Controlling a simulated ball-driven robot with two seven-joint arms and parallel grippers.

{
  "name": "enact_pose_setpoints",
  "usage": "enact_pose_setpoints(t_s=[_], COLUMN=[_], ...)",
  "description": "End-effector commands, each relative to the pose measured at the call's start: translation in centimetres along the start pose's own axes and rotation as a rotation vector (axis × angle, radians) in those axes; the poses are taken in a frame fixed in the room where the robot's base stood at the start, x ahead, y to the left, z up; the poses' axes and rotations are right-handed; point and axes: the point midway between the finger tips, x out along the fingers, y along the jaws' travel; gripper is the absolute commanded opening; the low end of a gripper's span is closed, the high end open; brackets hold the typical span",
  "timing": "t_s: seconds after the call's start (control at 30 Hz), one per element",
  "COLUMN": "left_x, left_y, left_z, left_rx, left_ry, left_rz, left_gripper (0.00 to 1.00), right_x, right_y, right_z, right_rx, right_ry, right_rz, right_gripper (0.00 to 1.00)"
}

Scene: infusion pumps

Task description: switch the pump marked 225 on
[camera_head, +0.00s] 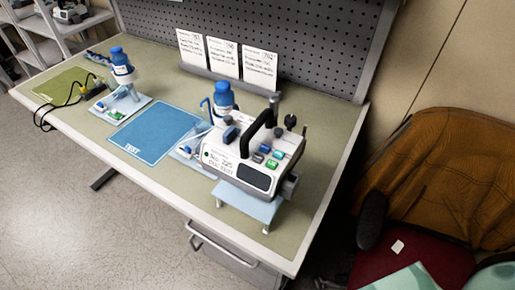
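A white infusion pump (247,158) stands at the right part of the workbench. Its front label (222,163) seems to read "No. 225", though the print is small. It has a black carrying handle (258,132), a dark display (252,177) and coloured buttons (264,157) in blue, white and green on its sloped top. The display looks dark. The pump stands on a small light-blue stand at the bench's front. Neither of my grippers shows in the head view.
A blue mat marked TEST (152,134) lies left of the pump. A blue-capped bottle (121,65) stands over a small tray at the back left; another (224,96) is behind the pump. Cards (225,60) lean on the pegboard. A chair (425,190) with a brown jacket stands right.

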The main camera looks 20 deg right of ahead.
Motion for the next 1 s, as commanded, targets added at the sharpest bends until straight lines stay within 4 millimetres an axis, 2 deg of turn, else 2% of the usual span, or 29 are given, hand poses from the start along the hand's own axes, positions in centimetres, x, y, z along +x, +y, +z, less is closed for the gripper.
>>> enact_pose_setpoints(t_s=[0.03, 0.1, 0.2, 1.0], left_x=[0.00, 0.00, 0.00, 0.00], left_y=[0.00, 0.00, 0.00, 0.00], left_z=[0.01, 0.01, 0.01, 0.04], left_rx=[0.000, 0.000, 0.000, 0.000], left_ry=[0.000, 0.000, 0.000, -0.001], left_rz=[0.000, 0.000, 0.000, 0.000], left_gripper=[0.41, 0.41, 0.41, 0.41], right_x=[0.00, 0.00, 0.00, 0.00], right_y=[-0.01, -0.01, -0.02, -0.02], right_z=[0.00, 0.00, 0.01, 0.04], right_rx=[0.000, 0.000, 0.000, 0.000], right_ry=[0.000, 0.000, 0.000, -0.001], right_rz=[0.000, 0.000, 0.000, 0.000], right_gripper=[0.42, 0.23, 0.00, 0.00])
